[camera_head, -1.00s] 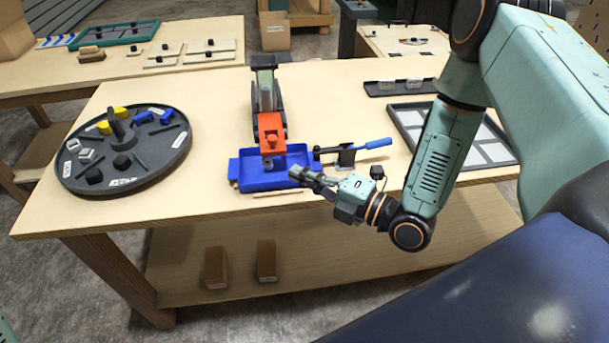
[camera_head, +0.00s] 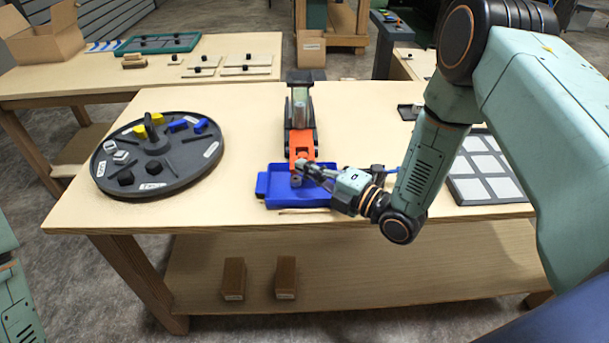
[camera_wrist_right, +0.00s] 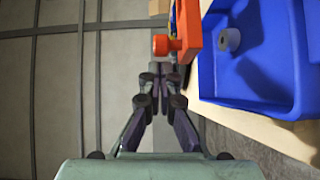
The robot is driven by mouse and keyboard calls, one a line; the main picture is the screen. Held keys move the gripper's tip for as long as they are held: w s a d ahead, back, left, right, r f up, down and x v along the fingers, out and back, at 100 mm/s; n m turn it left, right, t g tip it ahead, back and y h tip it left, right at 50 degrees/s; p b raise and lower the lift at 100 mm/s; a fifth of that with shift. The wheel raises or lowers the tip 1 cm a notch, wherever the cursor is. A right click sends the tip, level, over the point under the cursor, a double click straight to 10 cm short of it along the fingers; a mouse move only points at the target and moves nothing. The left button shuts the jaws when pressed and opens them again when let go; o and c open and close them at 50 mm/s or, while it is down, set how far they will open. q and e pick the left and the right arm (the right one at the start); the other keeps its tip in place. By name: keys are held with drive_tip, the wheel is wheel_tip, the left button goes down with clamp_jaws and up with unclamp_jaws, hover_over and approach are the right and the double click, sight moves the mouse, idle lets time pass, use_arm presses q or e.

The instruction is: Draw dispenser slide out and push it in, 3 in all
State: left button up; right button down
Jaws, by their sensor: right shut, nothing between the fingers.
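The dispenser (camera_head: 301,105) stands upright on the table, dark with a clear column. Its orange slide (camera_head: 301,142) sticks out toward me over the blue tray (camera_head: 262,186). The slide and its round knob (camera_wrist_right: 160,44) also show in the right wrist view. A small grey piece (camera_head: 296,181) lies in the tray; it also shows in the right wrist view (camera_wrist_right: 229,40). My right gripper (camera_head: 303,166) is shut and empty, at the slide's front end. In the right wrist view, its fingertips (camera_wrist_right: 160,82) are just below the knob; contact cannot be told. My left gripper is out of view.
A round dark turntable (camera_head: 185,180) with yellow, blue and grey parts stands at the left. A dark tray with pale squares (camera_head: 480,165) is at the right, partly behind my arm. A blue-handled tool is mostly hidden by my right wrist. The table's front-left is clear.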

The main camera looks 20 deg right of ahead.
sight(305, 144)
drive_tip(key=shift+r, duration=0.1)
idle(0.3)
drive_tip(key=shift+w+d, duration=0.15)
drive_tip(key=shift+w, duration=0.25)
drive_tip(key=w+d+b, duration=0.1)
drive_tip(key=w, duration=0.2)
drive_tip(key=w+b, duration=0.2)
drive_tip(key=w, duration=0.1)
drive_tip(key=w+d+b, duration=0.1)
drive_tip(key=w, duration=0.2)
drive_tip(key=shift+w+d+f, duration=0.25)
drive_tip(key=shift+d, duration=0.1)
drive_tip(key=shift+w+d+b, duration=0.1)
drive_tip(key=shift+w+b, duration=0.2)
drive_tip(key=shift+b, duration=0.05)
drive_tip(key=shift+w+r, duration=0.1)
drive_tip(key=shift+r, duration=0.25)
